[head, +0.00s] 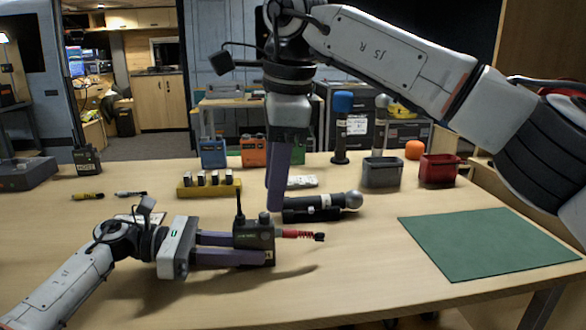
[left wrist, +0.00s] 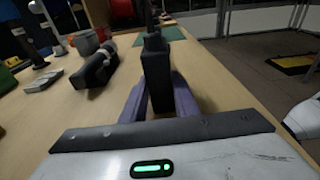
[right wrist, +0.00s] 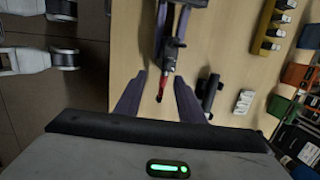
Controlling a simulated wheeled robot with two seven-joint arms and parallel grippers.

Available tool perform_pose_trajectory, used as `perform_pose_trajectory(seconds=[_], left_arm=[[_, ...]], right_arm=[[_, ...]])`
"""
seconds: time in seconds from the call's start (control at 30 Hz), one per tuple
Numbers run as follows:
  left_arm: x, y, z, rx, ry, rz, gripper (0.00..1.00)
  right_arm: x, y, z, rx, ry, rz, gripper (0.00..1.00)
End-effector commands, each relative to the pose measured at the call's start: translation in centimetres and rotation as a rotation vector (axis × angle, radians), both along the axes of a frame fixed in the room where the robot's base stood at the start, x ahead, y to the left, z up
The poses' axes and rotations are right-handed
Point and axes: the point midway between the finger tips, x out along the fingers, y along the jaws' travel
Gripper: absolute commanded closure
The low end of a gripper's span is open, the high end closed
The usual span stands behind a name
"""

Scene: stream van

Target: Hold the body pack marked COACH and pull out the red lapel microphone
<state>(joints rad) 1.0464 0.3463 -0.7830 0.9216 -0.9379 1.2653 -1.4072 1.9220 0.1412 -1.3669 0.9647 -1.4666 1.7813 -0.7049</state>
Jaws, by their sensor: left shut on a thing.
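A dark body pack (head: 254,232) with a short antenna is held above the table's front middle in the head view. My left gripper (head: 262,249) is shut on it, a purple finger on each side; the left wrist view shows the pack (left wrist: 156,82) between the fingers. Its label is too small to read. The red lapel microphone (head: 298,234) sticks out from the pack's right side, ending in a dark tip. My right gripper (head: 275,207) points down above the table. In the right wrist view, its fingers are open and the red microphone (right wrist: 168,62) shows between and beyond them, apparently untouched.
A black handheld microphone (head: 322,207) lies just behind. A yellow battery holder (head: 209,190), blue pack (head: 213,152), orange pack (head: 253,152), grey bin (head: 382,173) and red bin (head: 438,169) stand farther back. A green mat (head: 488,243) lies clear at right.

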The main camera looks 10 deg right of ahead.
Motion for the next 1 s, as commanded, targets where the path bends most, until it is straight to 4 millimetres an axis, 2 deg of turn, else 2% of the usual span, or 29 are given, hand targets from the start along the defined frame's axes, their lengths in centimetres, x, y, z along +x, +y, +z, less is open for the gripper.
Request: perform_pose_trajectory(seconds=[0.1, 0.27, 0.37, 0.8, 1.0], left_arm=[[0.0, 0.0, -0.1, 0.001, 0.0, 0.0, 0.98], [0.0, 0.0, -0.1, 0.001, 0.0, 0.0, 0.98], [0.0, 0.0, 0.0, 0.001, 0.0, 0.0, 0.98], [0.0, 0.0, 0.0, 0.001, 0.0, 0.0, 0.98], [0.0, 0.0, 0.0, 0.001, 0.0, 0.0, 0.98]], right_arm=[[0.6, -2.1, 1.2, -0.083, -0.027, -0.039, 0.64], [0.9, -3.1, 0.9, -0.118, -0.033, -0.055, 0.64], [1.1, -3.1, -0.4, -0.117, -0.032, -0.053, 0.64], [2.6, -3.0, -8.2, -0.113, -0.031, -0.053, 0.64], [3.0, -3.0, -9.9, -0.112, -0.033, -0.053, 0.64]])
